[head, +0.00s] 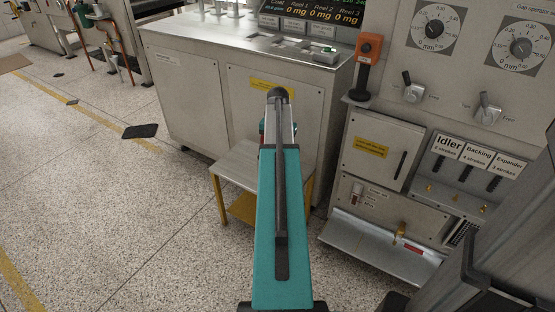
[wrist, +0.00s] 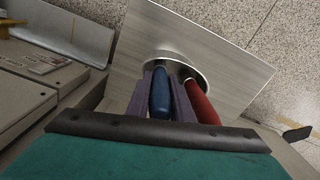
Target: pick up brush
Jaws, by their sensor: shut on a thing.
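In the wrist view my gripper (wrist: 165,82) is shut on a blue-handled tool (wrist: 161,95), one purple-grey finger on each side of the handle. A red-handled tool (wrist: 200,103) stands just right of the right finger. Both handles rise from a round metal holder (wrist: 199,68). The working ends of both tools are hidden, so I cannot tell which one is the brush.
The holder stands on a small metal-topped table (head: 236,166) with yellow legs, also in the wrist view (wrist: 225,50). A steel cabinet (head: 185,100) is behind it and a control panel (head: 388,152) to the right. The floor at left is mostly clear, with a dark flat piece (head: 140,131).

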